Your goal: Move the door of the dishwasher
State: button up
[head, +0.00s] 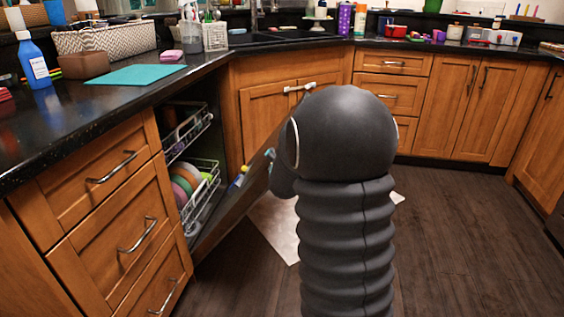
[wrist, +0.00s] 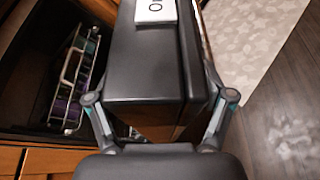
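The dishwasher door (head: 238,203) hangs partly open, tilted out from the counter in the head view. In the wrist view its dark edge (wrist: 150,70) fills the middle, with a white label on it. My gripper (wrist: 160,95) has one finger on each side of this edge. Whether the fingers press on it or only stand around it cannot be told. The dishwasher's racks (head: 190,135) show behind the door, the lower one holding colored plates (head: 186,183).
Wooden drawers (head: 130,235) stand left of the dishwasher, and sink cabinets (head: 268,115) stand beyond it. A light mat (head: 275,225) lies on the floor beside the door. The dark floor (head: 460,240) to the right is clear. The counter above holds a teal board (head: 135,75) and bottles.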

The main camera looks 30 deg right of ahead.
jog(key=shift+a, duration=0.1)
jog(key=shift+s+a, duration=0.1)
jog(key=v, duration=1.1)
jog(key=shift+s+r, duration=0.2)
jog(key=shift+s, duration=0.15)
